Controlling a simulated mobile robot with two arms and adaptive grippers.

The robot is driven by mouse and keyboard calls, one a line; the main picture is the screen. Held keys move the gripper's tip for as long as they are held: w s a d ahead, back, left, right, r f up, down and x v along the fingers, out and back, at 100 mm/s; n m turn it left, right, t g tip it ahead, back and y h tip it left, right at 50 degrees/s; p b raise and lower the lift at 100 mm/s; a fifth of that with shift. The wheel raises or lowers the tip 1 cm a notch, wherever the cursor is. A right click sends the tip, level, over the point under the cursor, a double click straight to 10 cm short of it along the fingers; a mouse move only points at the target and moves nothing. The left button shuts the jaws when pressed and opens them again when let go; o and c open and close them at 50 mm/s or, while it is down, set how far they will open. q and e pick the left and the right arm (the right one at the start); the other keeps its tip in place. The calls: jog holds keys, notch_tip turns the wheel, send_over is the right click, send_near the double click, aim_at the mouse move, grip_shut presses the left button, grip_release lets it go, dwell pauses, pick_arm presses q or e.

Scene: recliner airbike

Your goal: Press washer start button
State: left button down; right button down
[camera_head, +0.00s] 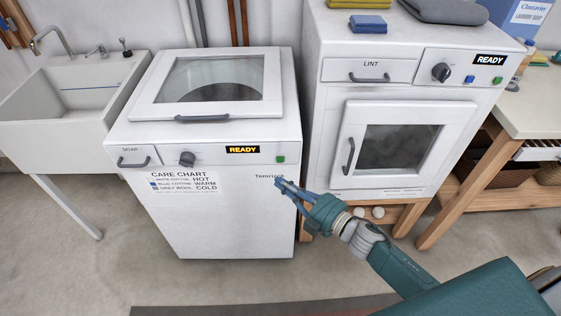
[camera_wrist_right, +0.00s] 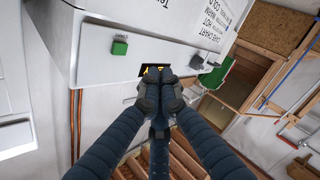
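The white washer (camera_head: 235,210) has a top lid with a window. Its front panel carries a SOAP drawer, a dark knob (camera_head: 187,159), a display (camera_head: 242,149) reading READY and a small green start button (camera_head: 280,159) at the right end. My right gripper (camera_head: 278,181) is in front of the washer's right front, just below the green button in the head view. In the right wrist view its fingertips (camera_wrist_right: 160,93) are together with nothing visible between them. There the green button (camera_wrist_right: 120,47) shows left of and above the fingertips, and they partly cover the display. My left gripper is not in view.
A white dryer (camera_head: 318,130) with a LINT drawer, knob, READY display, and blue and green buttons stands to the right on a wooden base. A sink (camera_head: 60,105) is at left. A table (camera_head: 530,110) stands at far right.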

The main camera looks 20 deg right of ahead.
jog(key=shift+w+d+b, duration=0.15)
jog(key=shift+w+d, duration=0.1)
jog(key=shift+w, duration=0.6)
jog(key=shift+w+d+b, duration=0.2)
jog(key=shift+w+d, duration=0.05)
jog(key=shift+w, duration=0.65)
jog(key=shift+w+d+b, duration=0.15)
jog(key=shift+w+d, duration=0.1)
jog(key=shift+w, duration=0.6)
jog(key=shift+w+d, duration=0.1)
jog(key=shift+w, duration=0.3)
jog(key=shift+w+d, duration=0.15)
jog(key=shift+w, duration=0.2)
jog(key=shift+s+a, duration=0.25)
jog(key=shift+s, duration=0.5)
jog(key=shift+s+p, duration=0.1)
jog(key=shift+p, duration=0.2)
jog(key=shift+s+a+p, duration=0.2)
jog(key=shift+s+p, duration=0.1)
jog(key=shift+s, duration=0.45)
jog(key=shift+s+a+p, duration=0.25)
jog(key=shift+s, duration=0.55)
jog(key=shift+s+a+p, duration=0.2)
jog(key=shift+s+p, duration=0.1)
jog(key=shift+s, duration=0.45)
